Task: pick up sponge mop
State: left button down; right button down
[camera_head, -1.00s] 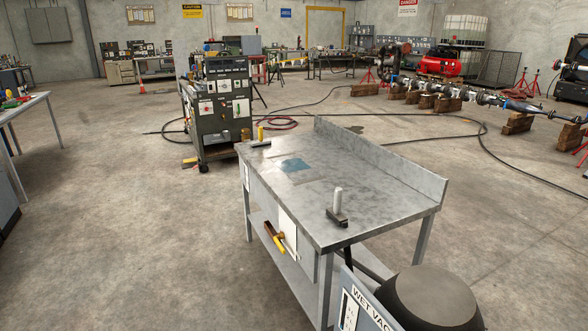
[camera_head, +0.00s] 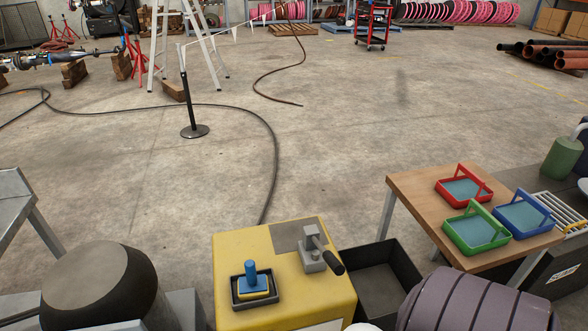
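A small tool with an upright blue handle (camera_head: 251,272) sits in a shallow black tray (camera_head: 238,298) on top of a yellow cabinet (camera_head: 232,248). It has a blue block over a yellow pad and looks like the sponge mop. The tray's rim surrounds it, and the pad's underside is hidden. Neither of my grippers is in the head view.
A wooden table (camera_head: 415,185) holds red, green and blue trays. A dark rounded drum (camera_head: 98,285) stands left. Open floor lies beyond.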

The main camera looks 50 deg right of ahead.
aim_at(252, 285)
jog(key=z, duration=1.1)
